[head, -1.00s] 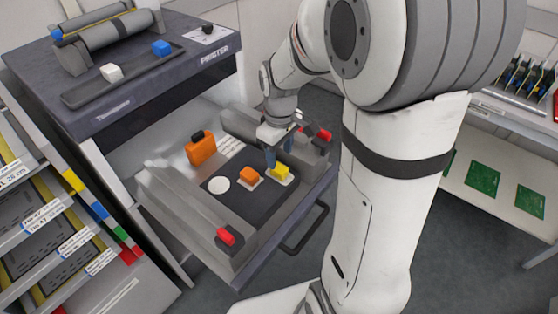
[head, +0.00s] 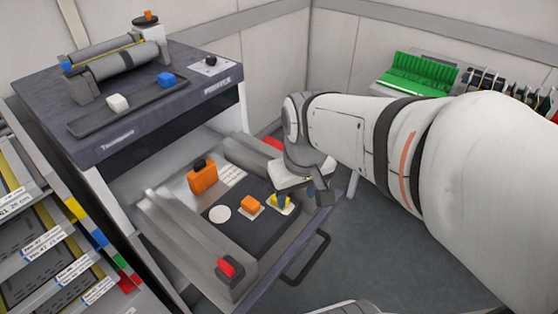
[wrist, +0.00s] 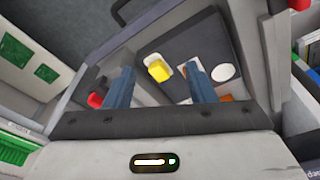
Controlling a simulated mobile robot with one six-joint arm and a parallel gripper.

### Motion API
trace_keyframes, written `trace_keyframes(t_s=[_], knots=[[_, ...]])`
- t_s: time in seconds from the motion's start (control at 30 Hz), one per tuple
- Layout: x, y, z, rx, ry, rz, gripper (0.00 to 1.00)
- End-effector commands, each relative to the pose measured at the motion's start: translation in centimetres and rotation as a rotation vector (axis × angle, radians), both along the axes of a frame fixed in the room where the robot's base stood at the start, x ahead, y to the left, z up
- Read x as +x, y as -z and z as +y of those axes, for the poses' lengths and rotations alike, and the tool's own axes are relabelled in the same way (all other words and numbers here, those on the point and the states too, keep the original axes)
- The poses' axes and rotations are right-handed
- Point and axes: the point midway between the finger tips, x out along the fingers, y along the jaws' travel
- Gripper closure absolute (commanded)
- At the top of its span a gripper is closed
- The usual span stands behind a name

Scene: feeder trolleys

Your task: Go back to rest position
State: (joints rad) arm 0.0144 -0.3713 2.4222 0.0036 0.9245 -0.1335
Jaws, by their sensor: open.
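My gripper (head: 299,199) is open and empty above the right part of the dark panel in the pulled-out drawer. In the wrist view my gripper (wrist: 160,65) shows two blue fingers spread apart. Between them in the picture lies the yellow block (wrist: 159,73) on its white patch, apart from the fingers. In the head view one finger partly covers the yellow block (head: 287,206). The orange block (head: 250,203) sits to its left; in the wrist view the right finger mostly hides it. A white disc (head: 220,214) lies further left.
The drawer (head: 262,262) has raised grey side rails, a red knob (head: 227,267) and a handle (head: 306,258). An orange canister (head: 203,177) stands behind the panel. The printer top (head: 195,90) carries white and blue blocks. A shelf with green boards (head: 418,75) stands back right.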

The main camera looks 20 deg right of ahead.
Motion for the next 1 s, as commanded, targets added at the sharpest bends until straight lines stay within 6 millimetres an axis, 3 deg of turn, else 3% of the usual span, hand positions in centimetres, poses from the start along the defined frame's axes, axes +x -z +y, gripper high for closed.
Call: trace_keyframes(t_s=[0.2,0.53,0.8,1.0], knots=[[-2.3,0.5,0.3,0.020,0.107,-0.037,0.50],[-2.4,0.4,0.3,0.022,0.116,-0.038,0.50],[-2.6,-3.7,0.3,0.020,0.113,-0.052,0.50],[-2.6,-3.7,0.3,0.019,0.112,-0.055,0.50]])
